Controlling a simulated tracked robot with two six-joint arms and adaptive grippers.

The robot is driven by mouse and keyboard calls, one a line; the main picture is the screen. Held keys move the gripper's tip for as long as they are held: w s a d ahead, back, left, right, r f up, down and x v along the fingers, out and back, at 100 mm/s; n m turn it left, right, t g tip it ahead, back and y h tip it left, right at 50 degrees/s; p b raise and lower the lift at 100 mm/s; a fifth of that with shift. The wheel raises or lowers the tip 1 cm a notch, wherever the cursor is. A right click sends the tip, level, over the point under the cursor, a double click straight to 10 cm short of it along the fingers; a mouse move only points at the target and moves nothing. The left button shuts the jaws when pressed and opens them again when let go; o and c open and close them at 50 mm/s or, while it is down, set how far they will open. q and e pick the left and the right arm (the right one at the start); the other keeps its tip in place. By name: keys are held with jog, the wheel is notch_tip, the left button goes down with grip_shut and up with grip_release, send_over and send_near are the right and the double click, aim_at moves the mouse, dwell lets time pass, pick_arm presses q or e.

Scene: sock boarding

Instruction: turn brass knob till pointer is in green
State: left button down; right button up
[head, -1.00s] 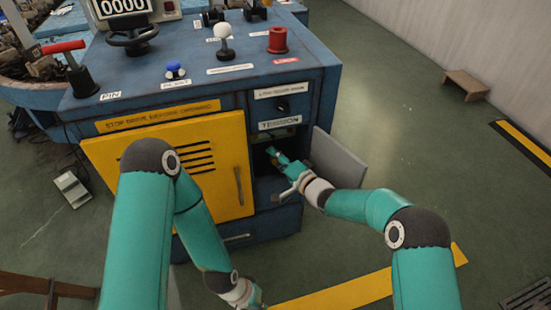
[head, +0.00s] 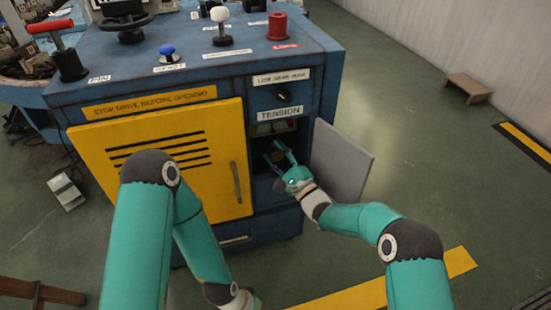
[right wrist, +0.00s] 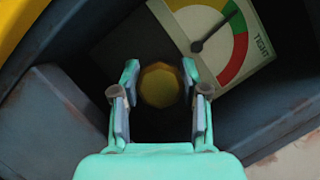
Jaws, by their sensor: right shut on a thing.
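The brass knob (right wrist: 160,85) sits in the dark open compartment of the blue machine. In the right wrist view it is between the two fingers of my right gripper (right wrist: 160,105), which are shut on it. In the head view my right gripper (head: 280,157) reaches into the opening under the TENSION label (head: 280,113). The gauge (right wrist: 218,38) has yellow, green and red bands, with TIGHT at its right. My left arm's hand end is cut off at the bottom edge.
A grey door (head: 342,155) stands open right of the compartment. A yellow vented door (head: 160,165) is at its left. A dark selector (head: 283,96) is above. The blue top holds a red knob (head: 277,26) and a white-ball lever (head: 220,25).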

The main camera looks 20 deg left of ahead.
jog(key=shift+d+f+m+t+b, duration=0.2)
jog(key=shift+f+m+t+b, duration=0.25)
jog(key=shift+m, duration=0.65)
jog(key=o, duration=1.2)
jog(key=shift+w, duration=0.1)
jog(key=shift+c, duration=0.2)
jog(key=shift+a+r, duration=0.1)
jog(key=shift+r, duration=0.1)
jog(key=v, duration=1.2)
jog(key=shift+f, duration=0.1)
